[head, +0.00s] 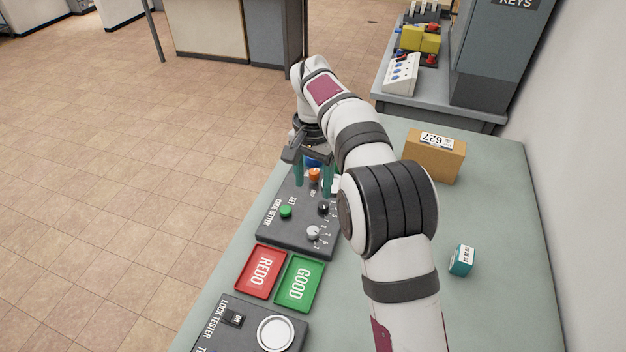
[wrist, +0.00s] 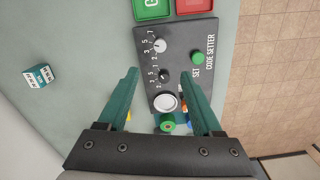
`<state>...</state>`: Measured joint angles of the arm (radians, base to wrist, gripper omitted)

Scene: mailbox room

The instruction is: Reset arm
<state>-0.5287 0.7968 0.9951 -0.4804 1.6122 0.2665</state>
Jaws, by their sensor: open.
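My gripper (head: 313,170) hangs over the far end of the code setter (head: 283,230), a dark grey panel on the green table. In the wrist view its two teal fingers (wrist: 160,85) are spread apart with nothing held between them. The panel (wrist: 200,70) shows a green SET button (wrist: 198,57), two numbered knobs and a round white knob or button (wrist: 165,102) between the fingers. A green ring-like piece (wrist: 168,122) lies near the finger bases. In the head view my arm hides part of the panel's right side.
A red REDO tray (head: 261,272) and green GOOD tray (head: 300,283) lie nearer, before the lock tester (head: 240,335). A cardboard box marked 627 (head: 435,155) and a small teal box (head: 461,260) stand on the right.

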